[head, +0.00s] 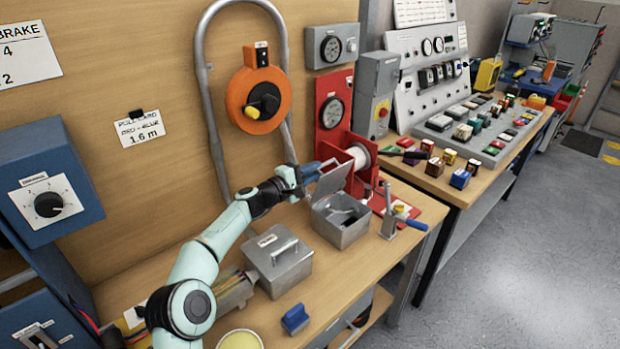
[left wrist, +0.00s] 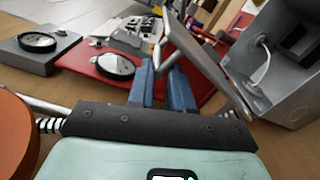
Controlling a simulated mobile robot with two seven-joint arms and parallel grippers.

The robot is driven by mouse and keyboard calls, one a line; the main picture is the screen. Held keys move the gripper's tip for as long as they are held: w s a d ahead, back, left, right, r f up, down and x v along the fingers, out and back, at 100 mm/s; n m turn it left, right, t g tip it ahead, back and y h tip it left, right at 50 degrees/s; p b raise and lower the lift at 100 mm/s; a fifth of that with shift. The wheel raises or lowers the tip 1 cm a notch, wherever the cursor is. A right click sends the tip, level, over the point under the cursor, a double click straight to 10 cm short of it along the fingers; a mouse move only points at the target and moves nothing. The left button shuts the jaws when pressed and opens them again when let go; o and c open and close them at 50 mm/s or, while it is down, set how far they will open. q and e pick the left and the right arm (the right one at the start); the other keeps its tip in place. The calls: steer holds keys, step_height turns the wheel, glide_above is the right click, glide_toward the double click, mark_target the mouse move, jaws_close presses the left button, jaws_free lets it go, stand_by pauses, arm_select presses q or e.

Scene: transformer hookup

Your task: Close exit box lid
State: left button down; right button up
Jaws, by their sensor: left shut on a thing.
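The exit box (head: 341,232) is an open grey metal box on the bench, with something pale inside. Its grey lid (head: 331,181) stands raised on the box's far left side, tilted steeply. My left gripper (head: 313,172) is at the lid's outer face, its blue fingers shut on the lid's handle. In the left wrist view the blue fingers (left wrist: 162,68) meet the handle (left wrist: 163,42) beside the lid (left wrist: 208,70). The box (left wrist: 286,90) shows at the right there, with a pale cable inside. My right gripper is not in view.
A second grey box (head: 279,268) with a closed, handled lid stands nearer. A red stand with a white spool (head: 357,158) is close behind the lid. A blue block (head: 295,319) lies near the front edge.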

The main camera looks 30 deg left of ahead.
arm_select(q)
steer(key=shift+d+r, duration=0.35)
steer(key=shift+r, duration=0.3)
steer(key=c, duration=1.2)
jaws_free()
steer(key=shift+o, duration=0.2)
steer(key=shift+s, duration=0.1)
steer(key=shift+a+f, duration=0.2)
steer(key=shift+f, duration=0.2)
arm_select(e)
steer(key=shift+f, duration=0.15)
arm_select(q)
steer(key=b+v, duration=0.5)
steer(key=v, duration=0.8)
steer(key=shift+s, duration=0.2)
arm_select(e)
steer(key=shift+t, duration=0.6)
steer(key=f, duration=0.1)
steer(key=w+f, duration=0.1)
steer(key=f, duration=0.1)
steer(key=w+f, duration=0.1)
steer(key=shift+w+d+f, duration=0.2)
